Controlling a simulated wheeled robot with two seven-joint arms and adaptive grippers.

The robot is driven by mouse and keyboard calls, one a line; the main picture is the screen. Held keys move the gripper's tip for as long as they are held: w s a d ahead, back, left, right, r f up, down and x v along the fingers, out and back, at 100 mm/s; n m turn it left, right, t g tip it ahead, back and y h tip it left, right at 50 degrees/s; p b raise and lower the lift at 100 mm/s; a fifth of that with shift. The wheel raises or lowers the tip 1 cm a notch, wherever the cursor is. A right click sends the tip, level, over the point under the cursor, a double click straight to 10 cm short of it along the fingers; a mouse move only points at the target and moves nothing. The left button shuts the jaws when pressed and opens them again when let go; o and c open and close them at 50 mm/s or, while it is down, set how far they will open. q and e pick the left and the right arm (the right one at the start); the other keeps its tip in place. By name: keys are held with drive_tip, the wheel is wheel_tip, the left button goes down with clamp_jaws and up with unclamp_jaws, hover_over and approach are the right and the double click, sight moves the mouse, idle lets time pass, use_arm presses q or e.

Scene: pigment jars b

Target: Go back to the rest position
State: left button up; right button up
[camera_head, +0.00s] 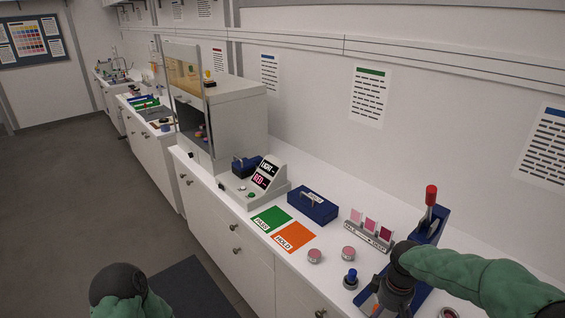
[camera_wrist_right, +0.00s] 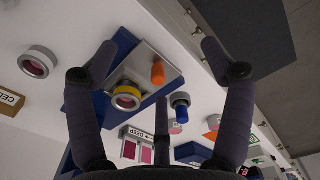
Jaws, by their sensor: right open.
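My right gripper (camera_head: 378,306) reaches in from the right over the counter, above the blue-based press (camera_head: 430,222) with a red-topped lever. Beyond the fingers, a jar with a yellow ring (camera_wrist_right: 126,97) sits on the grey plate of a blue base (camera_wrist_right: 112,50), apart from the fingers. An orange cylinder (camera_wrist_right: 158,71) is beside it. Of my left arm, only a green and black part shows at the lower left of the head view; its gripper is not visible.
Two pink-topped jars (camera_head: 315,256) (camera_head: 348,253) stand near the orange HOLD mat (camera_head: 294,236) and green PASS mat (camera_head: 271,219). A blue-knobbed item (camera_head: 351,279), swatch stand (camera_head: 369,231), blue handled box (camera_head: 313,206) and display unit (camera_head: 258,181) share the counter. The floor (camera_head: 75,190) left is open.

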drive_tip(key=s+a+f+m+y+b, duration=0.1)
drive_tip(key=s+a+f+m+y, duration=0.15)
drive_tip(key=a+f, duration=0.55)
drive_tip(key=s+a+f+m+y+b, duration=0.1)
drive_tip(key=s+a+f, duration=0.25)
drive_tip(key=f, duration=0.85)
use_arm(q)
drive_tip(key=f+b, duration=0.1)
drive_tip(key=f, duration=0.1)
drive_tip(key=f+b, duration=0.1)
drive_tip(key=f, duration=0.1)
drive_tip(key=shift+s+a+f, duration=0.15)
drive_tip(key=shift+s+f, duration=0.05)
use_arm(e)
drive_tip(key=s+a+f+m, duration=0.4)
drive_tip(key=s+a+f, duration=0.3)
drive_tip(key=s+f, duration=0.4)
drive_tip(key=shift+s+f, duration=0.25)
drive_tip(key=shift+f, duration=0.15)
